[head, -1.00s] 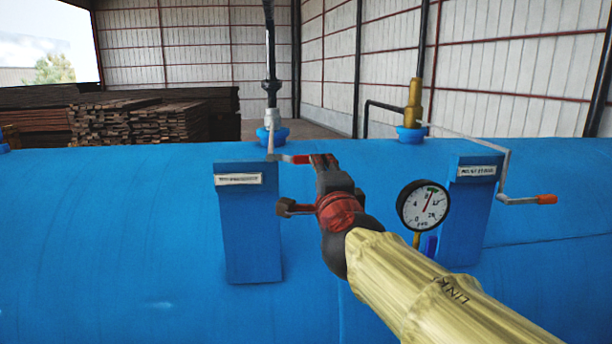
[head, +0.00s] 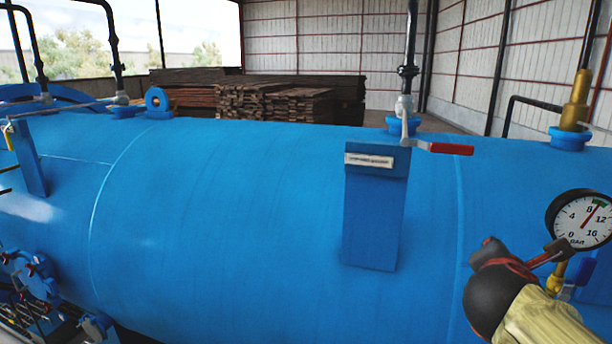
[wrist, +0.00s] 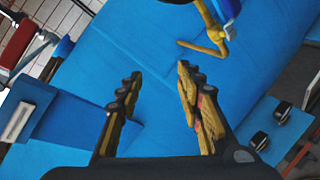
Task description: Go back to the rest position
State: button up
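My gripper (wrist: 160,76) is open and empty in the wrist view, its two fingers apart above the blue vessel (wrist: 160,45). In the head view my arm comes in at the lower right, and the wrist hides most of the gripper. The valve's red lever (head: 450,149) points right beside the labelled blue bracket (head: 374,215). My gripper is apart from the lever, below it and to its right. The lever also shows at the upper left in the wrist view (wrist: 18,45).
A pressure gauge (head: 583,220) stands close to my wrist at the right. A brass valve (head: 577,100) rises behind it. Pipes and fittings (head: 35,280) crowd the lower left. Lumber stacks (head: 270,102) lie behind the vessel. The vessel's middle top is bare.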

jog(key=s+a+f+m+g+y+b, duration=0.1)
jog(key=s+a+f+m+y+b, duration=0.1)
jog(key=s+a+f+m+b, duration=0.3)
jog(key=s+a+f+m+g+y+b, duration=0.2)
jog(key=s+a+f+m+b, duration=0.4)
jog(key=f, duration=2)
jog(key=s+a+f+m+g+y+b, duration=0.2)
jog(key=s+a+f+m+y+b, duration=0.2)
jog(key=f+m+b, duration=0.5)
jog(key=s+a+f+b, duration=0.2)
jog(key=s+f+b, duration=0.1)
jog(key=f+b, duration=0.3)
jog(key=shift+s+f+m+b, duration=0.15)
jog(key=shift+f+m+b, duration=0.2)
jog(key=shift+f, duration=0.3)
jog(key=shift+c, duration=0.8)
